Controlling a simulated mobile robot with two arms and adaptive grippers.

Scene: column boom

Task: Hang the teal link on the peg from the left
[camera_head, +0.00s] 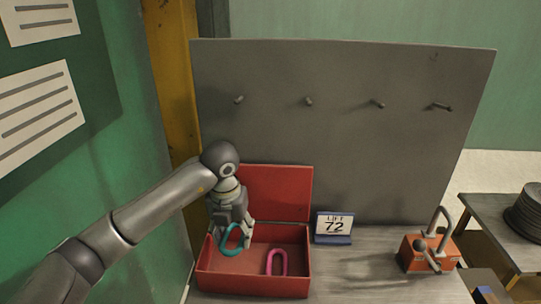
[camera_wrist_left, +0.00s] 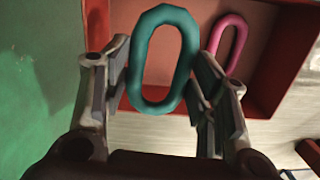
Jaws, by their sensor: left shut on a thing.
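The teal link (camera_head: 232,251) is an oval ring held in my left gripper (camera_head: 234,237), over the left part of the open red box (camera_head: 255,285). In the left wrist view the teal link (camera_wrist_left: 137,62) stands between the two fingers of the left gripper (camera_wrist_left: 163,72), which press on its sides. The grey board (camera_head: 340,160) behind carries a row of several short pegs, from the leftmost peg (camera_head: 239,99) to the rightmost peg (camera_head: 441,106). All the pegs are bare. My right gripper is out of view.
A pink link (camera_head: 284,262) lies in the red box, whose raised lid (camera_head: 280,190) stands behind it. A sign reading 72 (camera_head: 334,227) stands right of the box. An orange block with a grey shackle (camera_head: 415,262) sits further right. A green wall (camera_head: 140,150) is close at left.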

